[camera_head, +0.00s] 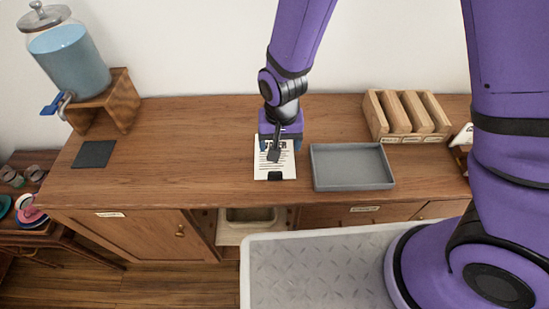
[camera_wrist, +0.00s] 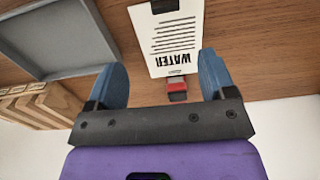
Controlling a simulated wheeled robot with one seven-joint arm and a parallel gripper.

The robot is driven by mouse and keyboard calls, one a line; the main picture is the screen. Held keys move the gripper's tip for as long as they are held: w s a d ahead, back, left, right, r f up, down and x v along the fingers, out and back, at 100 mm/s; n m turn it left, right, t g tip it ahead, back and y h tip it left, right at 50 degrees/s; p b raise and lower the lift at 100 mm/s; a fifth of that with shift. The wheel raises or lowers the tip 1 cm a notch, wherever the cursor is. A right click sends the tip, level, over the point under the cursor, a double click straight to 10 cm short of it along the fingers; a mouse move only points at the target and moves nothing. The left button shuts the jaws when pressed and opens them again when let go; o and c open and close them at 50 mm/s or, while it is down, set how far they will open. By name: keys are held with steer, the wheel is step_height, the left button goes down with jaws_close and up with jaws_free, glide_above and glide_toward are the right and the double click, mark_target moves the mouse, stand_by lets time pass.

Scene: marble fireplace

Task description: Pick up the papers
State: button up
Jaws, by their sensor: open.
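The papers (camera_head: 262,169) are a white printed sheet or stack lying on the wooden counter, with a black clip (camera_head: 275,176) at the near edge. In the wrist view the papers (camera_wrist: 170,42) show the heading "WATER", upside down. My gripper (camera_head: 281,146) is above the far part of the papers and hides some of them in the head view. In the wrist view my gripper (camera_wrist: 163,62) has its two blue fingers wide apart, with nothing held between them. The heading end of the papers shows between the fingers.
A small red and black object (camera_wrist: 177,90) sits by the heading edge. A grey tray (camera_head: 352,184) lies just right of the papers. A wooden slotted rack (camera_head: 374,118) stands behind it. A dark mat (camera_head: 94,154) and a water dispenser (camera_head: 75,60) are left; the counter between is clear.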

mark_target(275, 172)
steer(key=shift+s+a+f, duration=0.15)
steer(key=shift+f, duration=1.65)
steer(key=shift+s+a+f, duration=0.1)
steer(key=shift+a+f, duration=0.05)
steer(key=shift+f, duration=1.6)
steer(key=shift+s+a+f, duration=0.1)
steer(key=shift+a+f, duration=0.05)
steer(key=shift+f, duration=1.15)
steer(key=shift+a+f, duration=0.15)
steer(key=shift+f, duration=1.15)
steer(key=shift+c, duration=0.2)
steer(key=c, duration=1)
